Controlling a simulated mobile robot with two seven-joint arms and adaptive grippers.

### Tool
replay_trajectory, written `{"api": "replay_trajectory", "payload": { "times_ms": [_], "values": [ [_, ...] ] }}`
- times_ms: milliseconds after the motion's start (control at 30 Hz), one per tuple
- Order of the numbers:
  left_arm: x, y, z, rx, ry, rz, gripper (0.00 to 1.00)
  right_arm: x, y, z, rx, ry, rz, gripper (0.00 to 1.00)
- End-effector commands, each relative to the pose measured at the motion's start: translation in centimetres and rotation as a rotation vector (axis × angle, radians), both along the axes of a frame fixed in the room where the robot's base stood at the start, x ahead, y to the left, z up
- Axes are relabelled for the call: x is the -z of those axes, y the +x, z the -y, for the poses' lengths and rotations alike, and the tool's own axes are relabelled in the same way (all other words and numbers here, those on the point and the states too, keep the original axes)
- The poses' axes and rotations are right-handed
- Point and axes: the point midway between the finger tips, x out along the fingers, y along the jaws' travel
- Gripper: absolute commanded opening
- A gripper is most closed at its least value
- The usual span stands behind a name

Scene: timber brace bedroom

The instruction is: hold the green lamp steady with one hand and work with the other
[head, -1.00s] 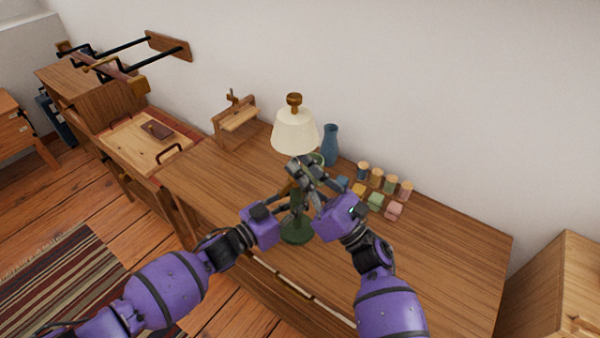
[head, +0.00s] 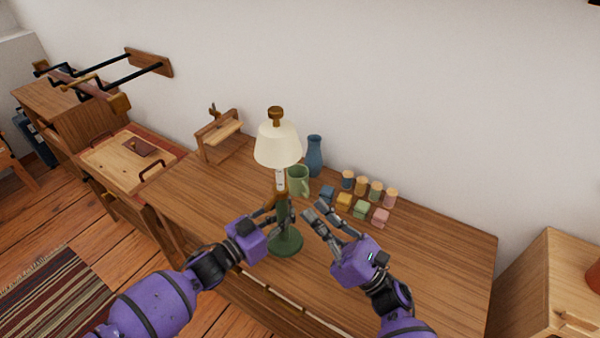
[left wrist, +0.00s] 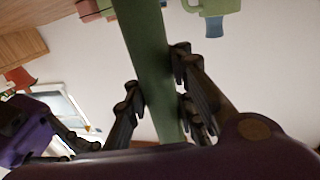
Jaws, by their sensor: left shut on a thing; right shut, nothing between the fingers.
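The green lamp (head: 286,243) stands upright on the wooden desk, with a cream shade and a brown knob (head: 276,113) on top. My left gripper (head: 281,214) is shut on the lamp's stem, below the shade and above the round base. In the left wrist view the green stem (left wrist: 150,62) runs between the fingers of my left gripper (left wrist: 156,97). My right gripper (head: 314,216) is shut and empty, just right of the stem and apart from it, above the desk. Part of the stem is hidden by my left fingers.
A green mug (head: 298,181) and a blue vase (head: 314,156) stand close behind the lamp. Several small jars and coloured blocks (head: 361,209) stand to the right. A wooden stand (head: 218,137) is at the back left. The desk's right part (head: 450,250) is clear.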

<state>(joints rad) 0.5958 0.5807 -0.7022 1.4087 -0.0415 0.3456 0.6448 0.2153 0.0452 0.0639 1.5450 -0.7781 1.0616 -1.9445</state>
Motion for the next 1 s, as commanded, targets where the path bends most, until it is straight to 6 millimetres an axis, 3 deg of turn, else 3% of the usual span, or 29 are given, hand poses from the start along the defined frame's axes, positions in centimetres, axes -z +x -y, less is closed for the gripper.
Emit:
{"api": "replay_trajectory", "payload": {
  "times_ms": [200, 233, 467, 767, 1000],
  "values": [
    [0.1, 0.0, 0.0, 0.000, 0.001, -0.001, 0.00, 0.0, -0.1, 0.1, 0.000, 0.000, 0.000, 0.00],
    [0.1, 0.0, 0.0, 0.000, 0.000, -0.001, 0.17, 0.1, -0.1, 0.1, 0.000, 0.000, 0.000, 0.00],
    [0.0, 0.0, 0.0, 0.000, 0.001, -0.001, 0.45, 0.0, 0.0, 0.0, 0.000, -0.001, 0.001, 0.00],
    [0.0, -0.1, -0.1, 0.000, 0.001, -0.001, 0.45, 0.0, 0.0, 0.0, 0.000, -0.001, 0.001, 0.00],
    [0.1, -2.1, -2.5, -0.001, 0.002, -0.002, 0.45, 0.0, 0.0, 0.0, 0.000, -0.001, 0.001, 0.00]
  ]
}}
